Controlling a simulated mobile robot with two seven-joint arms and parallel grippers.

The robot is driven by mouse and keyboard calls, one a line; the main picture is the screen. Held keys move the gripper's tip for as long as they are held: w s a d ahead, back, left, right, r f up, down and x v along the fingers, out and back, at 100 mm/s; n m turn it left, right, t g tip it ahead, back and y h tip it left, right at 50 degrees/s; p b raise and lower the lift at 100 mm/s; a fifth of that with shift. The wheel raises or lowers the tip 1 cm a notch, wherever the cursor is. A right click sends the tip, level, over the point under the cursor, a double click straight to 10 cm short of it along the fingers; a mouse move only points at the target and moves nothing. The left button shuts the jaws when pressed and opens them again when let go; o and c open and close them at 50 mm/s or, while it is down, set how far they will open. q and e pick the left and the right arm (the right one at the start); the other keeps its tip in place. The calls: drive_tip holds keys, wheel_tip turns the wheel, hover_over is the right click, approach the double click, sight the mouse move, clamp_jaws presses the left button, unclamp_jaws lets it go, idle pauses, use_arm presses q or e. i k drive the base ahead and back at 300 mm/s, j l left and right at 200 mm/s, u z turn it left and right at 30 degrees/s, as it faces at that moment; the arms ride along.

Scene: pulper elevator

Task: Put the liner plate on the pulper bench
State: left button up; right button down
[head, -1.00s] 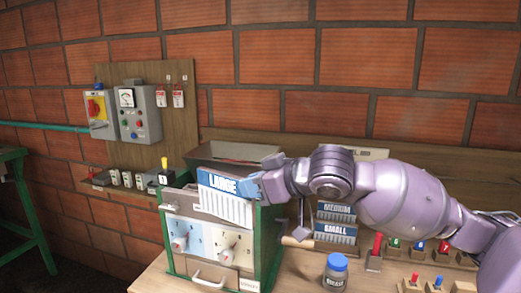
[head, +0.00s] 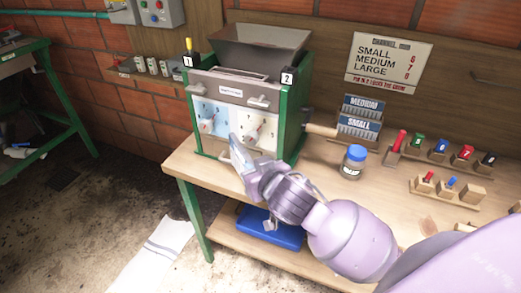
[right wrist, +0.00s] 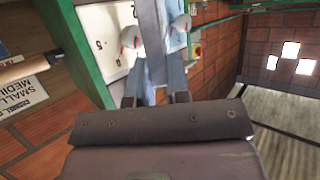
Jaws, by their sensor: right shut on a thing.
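My right gripper (head: 246,168) is shut on a thin plate (head: 238,153), in front of the green-framed pulper's lower front in the head view. The plate appears nearly edge-on, so its label is hidden. In the right wrist view the plate (right wrist: 153,45) stands between the two fingers and runs toward the top of the picture. The pulper bench (head: 318,190) is a wooden table with green legs; the held plate is near its front left part. I cannot tell whether the plate touches the bench or pulper. My left gripper is not in view.
The pulper (head: 245,95) has dials and a hopper. Behind the bench top, a rack holds MEDIUM (head: 363,108) and SMALL (head: 358,128) plates. A blue-lidded jar (head: 353,162) and coloured-handled tools (head: 438,150) stand rightward.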

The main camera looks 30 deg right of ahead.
sight(360, 200)
drive_tip(key=k+l+z, duration=0.15)
drive_tip(key=k+z, duration=0.25)
drive_tip(key=k, duration=0.25)
drive_tip(key=z, duration=1.2)
drive_tip(key=i+j, duration=0.2)
drive_tip(key=j, duration=0.15)
drive_tip(key=i+j, duration=0.2)
drive_tip(key=j, duration=0.2)
drive_tip(key=i+j+z, duration=0.1)
drive_tip(key=j, duration=0.25)
drive_tip(key=i+j, duration=0.25)
drive_tip(key=j, duration=0.15)
